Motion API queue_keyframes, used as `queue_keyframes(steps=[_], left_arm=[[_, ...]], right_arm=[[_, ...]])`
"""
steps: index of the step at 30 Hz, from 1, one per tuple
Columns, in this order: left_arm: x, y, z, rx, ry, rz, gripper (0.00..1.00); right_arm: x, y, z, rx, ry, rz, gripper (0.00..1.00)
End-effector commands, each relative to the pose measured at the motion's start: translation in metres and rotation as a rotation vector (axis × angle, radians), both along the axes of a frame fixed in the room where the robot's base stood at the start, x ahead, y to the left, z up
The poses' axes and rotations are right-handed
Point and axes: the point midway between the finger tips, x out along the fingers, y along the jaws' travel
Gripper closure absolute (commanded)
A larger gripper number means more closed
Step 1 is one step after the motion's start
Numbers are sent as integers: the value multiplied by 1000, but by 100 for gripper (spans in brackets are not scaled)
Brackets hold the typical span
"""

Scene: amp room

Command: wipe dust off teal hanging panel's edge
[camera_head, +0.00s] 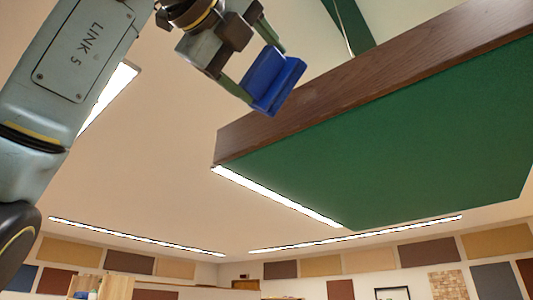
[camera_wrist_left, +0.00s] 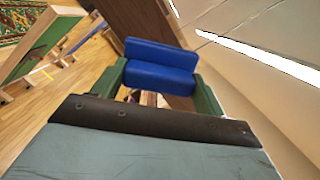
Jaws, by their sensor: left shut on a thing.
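The teal hanging panel (camera_head: 400,140) fills the right of the head view, with a dark brown wooden edge (camera_head: 330,100) along its near upper side. My left gripper (camera_head: 256,92) is shut on a blue wiping block (camera_head: 274,84), a little left of the panel's edge in the picture. In the left wrist view, the blue block (camera_wrist_left: 160,66) sits between the green fingers of my left gripper (camera_wrist_left: 163,85), with the brown edge (camera_wrist_left: 140,22) behind it. I cannot tell whether the block touches the edge. No dust can be made out. My right gripper is not in view.
A thin cable (camera_head: 345,30) rises above the panel near another green strip (camera_head: 350,20). Light strips (camera_head: 275,195) line the ceiling. Coloured wall panels (camera_head: 320,265) run along the far wall. Open space lies left of the panel.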

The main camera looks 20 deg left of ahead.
Motion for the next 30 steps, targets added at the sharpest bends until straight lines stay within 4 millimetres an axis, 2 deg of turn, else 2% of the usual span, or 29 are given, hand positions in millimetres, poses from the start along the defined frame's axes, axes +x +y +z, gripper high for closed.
queue_keyframes(steps=[13, 23, 30], left_arm=[[-8, 3, 1, 0, -2, -1, 52], [-32, 12, 0, 0, -2, -1, 52], [-33, 12, 0, 0, -1, -1, 52]], right_arm=[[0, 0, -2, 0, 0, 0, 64], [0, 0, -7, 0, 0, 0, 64], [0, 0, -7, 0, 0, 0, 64]])
